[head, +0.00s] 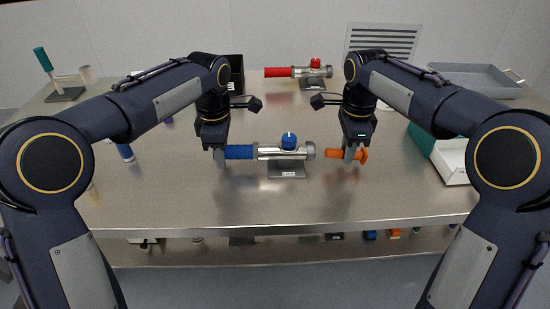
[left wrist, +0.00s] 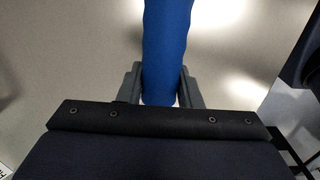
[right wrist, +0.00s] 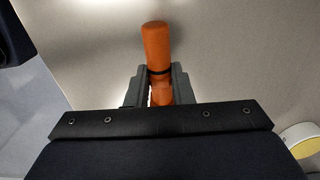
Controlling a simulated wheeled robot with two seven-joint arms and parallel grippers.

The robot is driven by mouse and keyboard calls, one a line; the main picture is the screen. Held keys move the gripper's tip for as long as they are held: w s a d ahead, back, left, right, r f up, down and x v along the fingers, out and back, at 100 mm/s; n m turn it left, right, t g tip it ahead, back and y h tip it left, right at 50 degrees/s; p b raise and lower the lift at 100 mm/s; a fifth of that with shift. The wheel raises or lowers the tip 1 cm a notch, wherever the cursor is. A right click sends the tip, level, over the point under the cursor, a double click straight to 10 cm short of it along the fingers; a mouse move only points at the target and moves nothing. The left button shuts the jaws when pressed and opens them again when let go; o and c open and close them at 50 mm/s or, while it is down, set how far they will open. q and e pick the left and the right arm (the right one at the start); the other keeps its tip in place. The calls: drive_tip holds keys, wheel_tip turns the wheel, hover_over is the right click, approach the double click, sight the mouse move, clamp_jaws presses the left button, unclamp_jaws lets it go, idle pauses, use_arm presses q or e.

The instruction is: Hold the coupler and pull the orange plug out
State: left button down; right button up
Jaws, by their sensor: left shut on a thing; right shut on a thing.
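The coupler (head: 270,152) is a silver cylinder on a small labelled stand, with a blue knob on top, a grey collar at its right end and a blue grip (head: 239,152) at its left. My left gripper (head: 220,157) is shut around the outer end of the blue grip; the grip also shows between the fingers in the left wrist view (left wrist: 166,45). The orange plug (head: 331,154) is right of the coupler, roughly in line with it, with a small gap between them. My right gripper (head: 350,154) is shut on the plug, whose rounded end points away in the right wrist view (right wrist: 156,45).
A second vessel with a red grip (head: 278,72) stands at the back. A grey tray (head: 475,78) is at back right, a white-and-green box (head: 450,160) at right. A black bin (head: 237,75) and a green-handled tool (head: 43,60) are at the left. The table's front middle is clear.

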drive_tip(key=shift+r, duration=0.15)
drive_tip(key=shift+r, duration=4.4)
use_arm(q)
drive_tip(key=c, duration=0.9)
unclamp_jaws()
drive_tip(key=shift+c, duration=0.2)
wheel_tip(320, 180, up, 12)
